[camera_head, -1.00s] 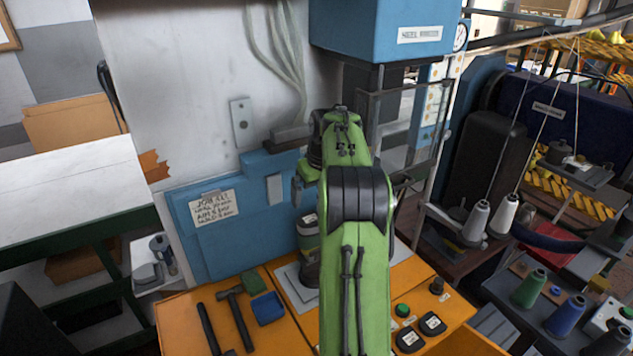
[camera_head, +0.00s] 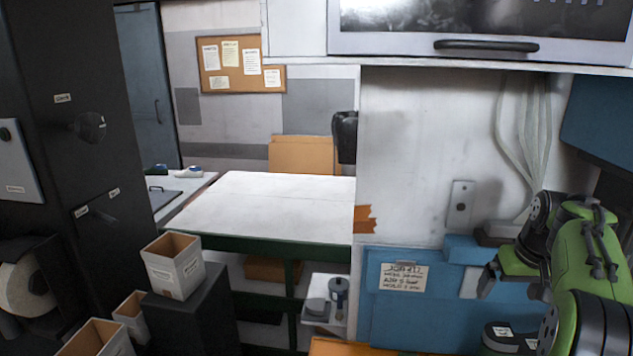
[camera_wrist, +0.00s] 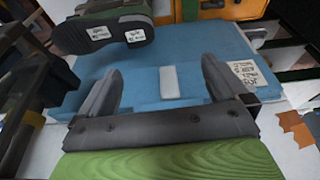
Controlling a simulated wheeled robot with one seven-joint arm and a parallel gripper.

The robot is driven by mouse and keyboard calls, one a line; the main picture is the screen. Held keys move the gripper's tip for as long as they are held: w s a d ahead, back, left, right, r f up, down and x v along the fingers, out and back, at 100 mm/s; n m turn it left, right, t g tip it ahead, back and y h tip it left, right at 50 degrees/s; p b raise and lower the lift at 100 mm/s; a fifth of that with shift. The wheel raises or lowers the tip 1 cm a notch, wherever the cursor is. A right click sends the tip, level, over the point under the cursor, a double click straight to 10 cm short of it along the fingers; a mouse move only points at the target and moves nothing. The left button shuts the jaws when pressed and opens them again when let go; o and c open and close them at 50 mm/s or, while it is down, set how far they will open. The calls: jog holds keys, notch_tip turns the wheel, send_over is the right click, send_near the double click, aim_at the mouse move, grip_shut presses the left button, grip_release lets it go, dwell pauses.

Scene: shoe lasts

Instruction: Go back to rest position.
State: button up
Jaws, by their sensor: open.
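My gripper (camera_wrist: 160,85) shows in the wrist view with its two grey fingers spread apart and nothing between them. Beyond the fingers is the blue panel (camera_wrist: 190,60) with a handwritten label. A dark piece (camera_wrist: 100,35) with two white labels shows at the upper left of the wrist view; I cannot tell what it is. In the head view my green arm stands at the right edge, in front of the blue panel (camera_head: 390,315).
A white-topped table (camera_head: 270,205) with a green frame stands left of the wall. Open boxes (camera_head: 173,268) stand at the lower left near a dark cabinet (camera_head: 70,170). A corkboard (camera_head: 240,65) hangs behind. An orange surface (camera_head: 335,346) shows at the bottom.

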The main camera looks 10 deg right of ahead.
jog(key=s+a+r+n+t+b, duration=0.1)
jog(key=s+a, duration=0.2)
jog(key=a, duration=0.7)
jog(key=s+a+r+n+b, duration=0.1)
jog(key=s+a+r, duration=0.15)
jog(key=a, duration=0.85)
jog(key=s+a+f, duration=0.4)
jog(key=s+a, duration=0.1)
jog(key=s, duration=0.3)
jog(key=s+a+f+n+t+y+b, duration=0.1)
jog(key=s+a+f, duration=0.3)
jog(key=s, duration=0.4)
jog(key=shift+s+a+f+t, duration=0.2)
jog(key=shift+a+f+t, duration=0.15)
jog(key=shift+f, duration=0.4)
jog(key=shift+s, duration=0.1)
